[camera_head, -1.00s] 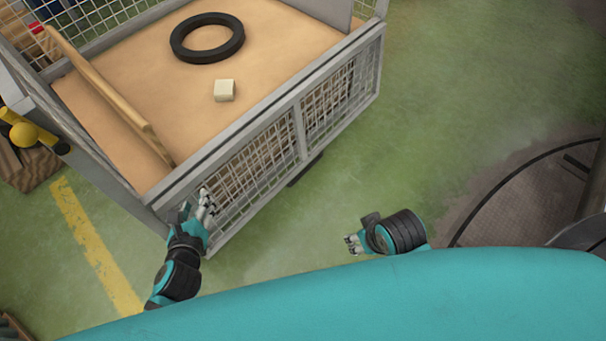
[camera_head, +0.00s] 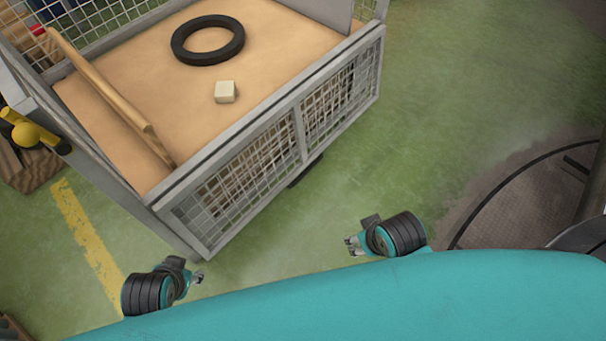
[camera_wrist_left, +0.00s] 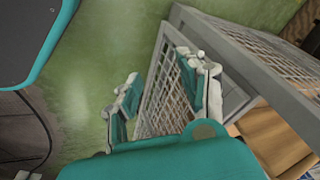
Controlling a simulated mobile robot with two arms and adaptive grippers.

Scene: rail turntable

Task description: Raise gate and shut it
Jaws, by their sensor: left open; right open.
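The gate (camera_head: 301,133) is a grey metal frame with wire mesh on the near side of the cage cart (camera_head: 98,147). Its panel slopes down toward the floor at its near left corner. I cannot tell whether any latch holds it. In the left wrist view the mesh panel (camera_wrist_left: 163,92) shows behind and between my fingers. My left gripper (camera_head: 197,277) is open and empty, below and apart from the gate's near left corner. It also shows in the left wrist view (camera_wrist_left: 160,90). My right gripper (camera_head: 352,246) is open and empty, well right of the gate.
On the cart's wooden deck (camera_head: 265,45) lie a black ring (camera_head: 181,52), a pale block (camera_head: 225,92) and a long wooden board (camera_head: 105,95). A dark wheel (camera_head: 303,172) shows under the gate. Green floor (camera_head: 450,110) is clear to the right, up to a round floor plate (camera_head: 520,205).

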